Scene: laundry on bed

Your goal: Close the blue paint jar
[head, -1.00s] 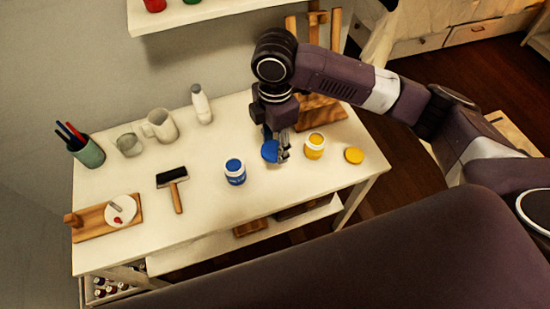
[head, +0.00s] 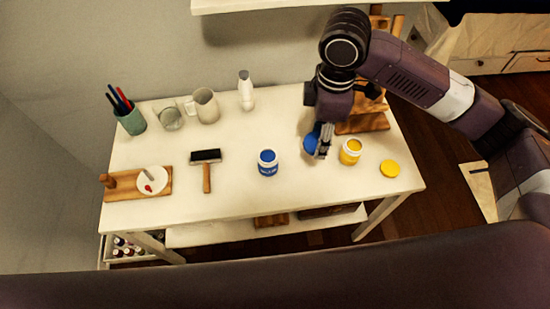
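The open blue paint jar (head: 268,164) stands upright near the middle of the white table, with blue paint showing at its top. The round blue lid (head: 311,144) is to the right of the jar, tilted. My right gripper (head: 323,144) reaches down from above and seems shut on the lid's right side. The fingertips are partly hidden, and the lid looks slightly above the table, apart from the jar. My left gripper is not in view.
An open yellow jar (head: 350,152) stands close to the right of my gripper, with its yellow lid (head: 390,169) flat beyond it. A brayer (head: 206,168) lies left of the blue jar. A wooden stand (head: 362,122) is behind. The tabletop between lid and jar is clear.

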